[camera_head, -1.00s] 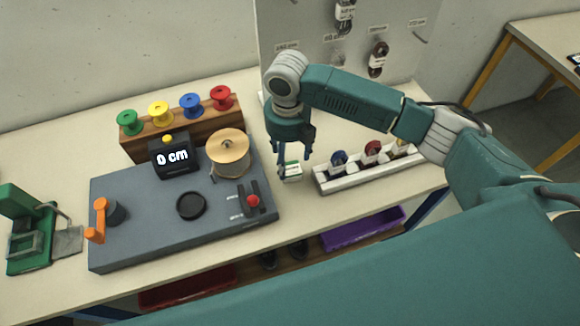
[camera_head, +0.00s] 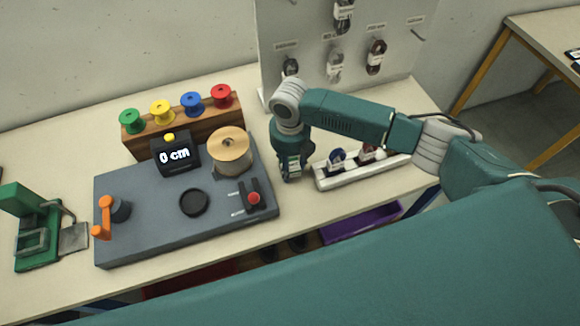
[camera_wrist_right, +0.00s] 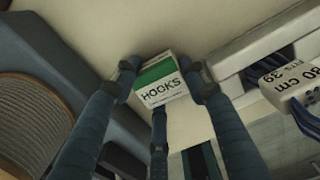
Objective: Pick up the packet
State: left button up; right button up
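The packet is a small white and green box marked HOOKS (camera_wrist_right: 158,88); in the right wrist view it lies between the fingertips of my right gripper (camera_wrist_right: 161,78). Fingers press close against its left and right sides, and a third finger is at its near side. In the head view my right gripper (camera_head: 293,172) is down at the bench top, left of the white rack, and hides the packet. The packet appears to be still at the bench surface. My left gripper is not in view.
The grey machine (camera_head: 140,232) with a tan spool (camera_head: 231,150) stands close left of my gripper. The white rack (camera_head: 352,177) with bundled laces is close right. Behind are coloured spools on a wooden block (camera_head: 200,128) and a pegboard (camera_head: 310,30). A purple bin (camera_head: 362,221) is below.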

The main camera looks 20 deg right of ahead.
jog(key=c, duration=0.4)
jog(key=shift+o, duration=0.2)
jog(key=shift+r, duration=0.15)
